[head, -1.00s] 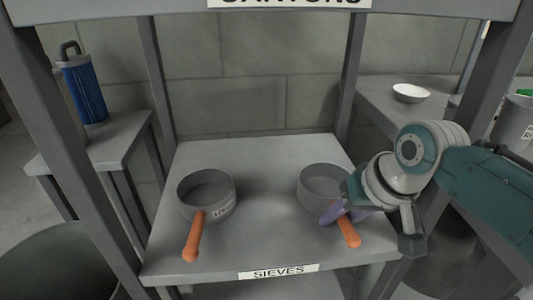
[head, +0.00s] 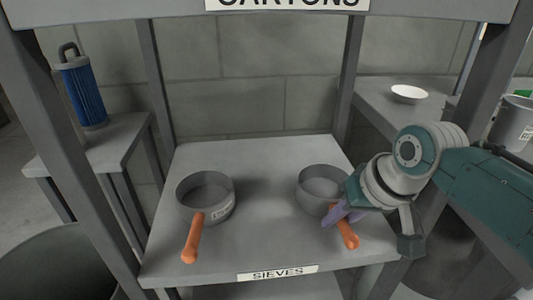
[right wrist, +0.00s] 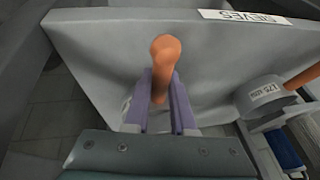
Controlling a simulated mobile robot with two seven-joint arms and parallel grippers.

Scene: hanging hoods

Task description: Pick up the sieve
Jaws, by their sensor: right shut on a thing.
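Two grey round sieves with orange handles are in the head view on the shelf (head: 265,235) labelled SIEVES. The right-hand sieve (head: 318,183) is partly hidden by my right gripper (head: 337,214). Its orange handle (head: 347,234) points toward the shelf's front edge. My right gripper's purple fingers are shut around this handle. In the right wrist view the handle (right wrist: 164,65) stands between the two fingers (right wrist: 163,100). The left-hand sieve (head: 205,192) stands apart, with its handle (head: 192,240) pointing to the front. My left gripper is not in view.
Grey posts frame the shelf, and a board labelled CARTONS (head: 287,4) is above. A blue cylindrical filter (head: 84,90) stands on a side table at left. A white bowl (head: 409,94) sits on a table at right. The shelf between the sieves is clear.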

